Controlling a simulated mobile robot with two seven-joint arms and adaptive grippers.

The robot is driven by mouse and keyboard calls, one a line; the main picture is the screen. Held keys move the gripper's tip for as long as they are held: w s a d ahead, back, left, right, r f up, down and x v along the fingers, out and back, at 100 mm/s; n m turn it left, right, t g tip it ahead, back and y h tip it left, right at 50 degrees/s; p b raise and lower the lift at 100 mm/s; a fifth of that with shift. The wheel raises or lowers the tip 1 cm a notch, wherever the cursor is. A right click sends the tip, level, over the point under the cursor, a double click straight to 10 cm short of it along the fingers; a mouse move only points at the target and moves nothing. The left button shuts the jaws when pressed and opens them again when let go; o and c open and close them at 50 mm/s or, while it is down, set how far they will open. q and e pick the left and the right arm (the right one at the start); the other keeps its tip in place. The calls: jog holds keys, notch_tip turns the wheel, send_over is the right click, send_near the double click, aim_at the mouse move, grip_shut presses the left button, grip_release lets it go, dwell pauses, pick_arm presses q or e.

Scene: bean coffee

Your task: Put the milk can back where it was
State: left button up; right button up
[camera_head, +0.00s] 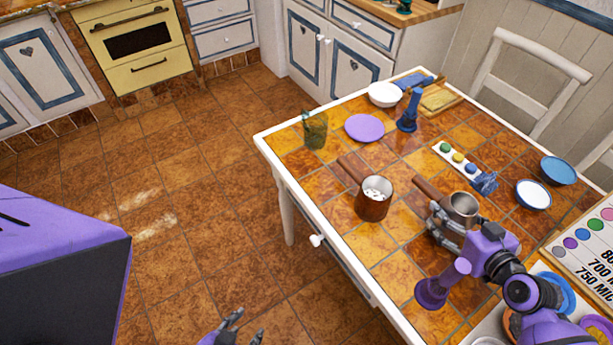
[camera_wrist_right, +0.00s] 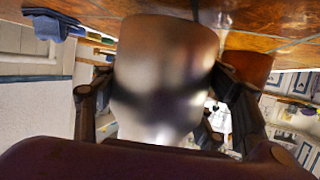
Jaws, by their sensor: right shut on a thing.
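My right gripper (camera_head: 447,232) is shut on a grey metal can (camera_head: 462,206) with a brown handle (camera_head: 427,188), which I take for the milk can. In the head view its open top faces up, near the right-middle of the tiled table. In the right wrist view the can (camera_wrist_right: 165,75) fills the space between the two fingers (camera_wrist_right: 168,100). I cannot tell whether its base touches the table. My left gripper (camera_head: 240,330) is low over the floor, off the table, with its fingers apart and empty.
A brown pot (camera_head: 371,206) with white contents stands left of the can. On the tiled table (camera_head: 400,240) are a purple plate (camera_head: 364,127), green jar (camera_head: 315,131), blue grinder-like object (camera_head: 408,112), white tray (camera_head: 458,157) and bowls (camera_head: 533,194). A purple object (camera_head: 432,290) stands near the front edge.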

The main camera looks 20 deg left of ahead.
jog(key=shift+f, duration=1.1)
jog(key=o, duration=1.4)
jog(key=shift+r, duration=0.25)
jog(key=shift+s+d+r, duration=0.1)
jog(key=shift+s+d, duration=0.1)
jog(key=shift+s, duration=0.05)
jog(key=b+v, duration=0.1)
jog(key=v, duration=0.9)
jog(key=shift+s+d, duration=0.15)
jog(key=shift+s, duration=0.15)
jog(key=shift+s+d+r, duration=0.15)
jog(key=shift+s+r, duration=0.1)
